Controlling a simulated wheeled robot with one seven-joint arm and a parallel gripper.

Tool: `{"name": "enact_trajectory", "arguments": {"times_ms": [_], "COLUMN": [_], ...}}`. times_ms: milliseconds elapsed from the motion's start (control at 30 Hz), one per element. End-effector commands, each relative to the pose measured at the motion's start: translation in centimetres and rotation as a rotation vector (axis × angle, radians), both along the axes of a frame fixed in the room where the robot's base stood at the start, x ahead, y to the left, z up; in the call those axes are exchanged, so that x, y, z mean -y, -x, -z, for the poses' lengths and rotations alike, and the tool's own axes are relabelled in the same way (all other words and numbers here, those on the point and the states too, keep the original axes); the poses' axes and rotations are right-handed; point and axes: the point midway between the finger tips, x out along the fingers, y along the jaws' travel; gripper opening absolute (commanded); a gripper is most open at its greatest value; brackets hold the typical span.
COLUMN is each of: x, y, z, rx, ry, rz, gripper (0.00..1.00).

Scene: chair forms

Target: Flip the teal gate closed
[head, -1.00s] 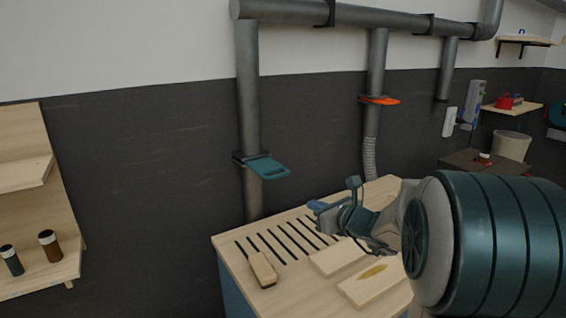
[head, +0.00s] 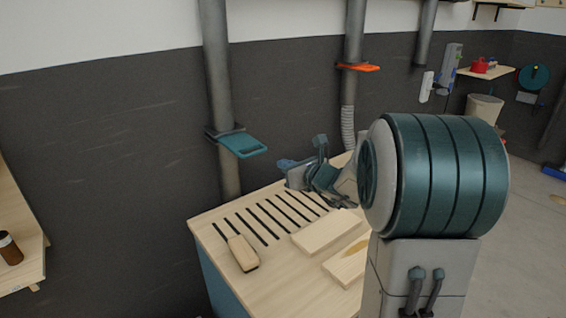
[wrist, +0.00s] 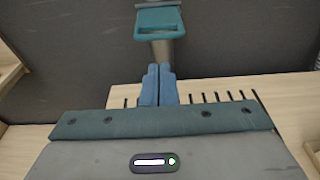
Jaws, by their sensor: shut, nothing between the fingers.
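The teal gate (head: 243,145) is a flat plate with a slot near its outer end, on a grey vertical pipe (head: 216,80) at centre-left of the head view. It sticks out from the pipe toward the front right. In the wrist view the teal gate (wrist: 160,22) is at the top centre, beyond my fingertips. My gripper (head: 284,164) is over the slotted bench in the head view, right of and a little lower than the gate, apart from it. In the wrist view my gripper's blue fingers (wrist: 158,70) are together and empty, pointing at the pipe below the gate.
The wooden bench (head: 207,228) has several dark slots. A sanding block (head: 243,254) and wooden boards (head: 325,232) lie on it. An orange gate (head: 358,67) sits on another pipe to the right. A shelf unit (head: 22,215) stands at the left.

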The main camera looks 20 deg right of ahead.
Motion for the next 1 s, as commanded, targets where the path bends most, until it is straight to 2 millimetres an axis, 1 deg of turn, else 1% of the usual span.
{"name": "enact_trajectory", "arguments": {"times_ms": [33,200,500,700,833,1000], "x": [-0.5,-1.6,-3.5,-4.2,-4.4,-4.5], "y": [-0.9,-3.7,-8.2,-10.0,-10.5,-10.6], "z": [0.0,0.6,1.5,2.0,2.2,2.3], "rx": [-0.002,-0.002,-0.002,-0.001,-0.001,0.0], "ry": [-0.003,-0.002,-0.001,-0.001,0.0,0.0], "rz": [-0.003,-0.003,-0.003,-0.002,-0.002,-0.001], "gripper": [0.0,0.0,0.0,0.0,0.0,0.0]}}
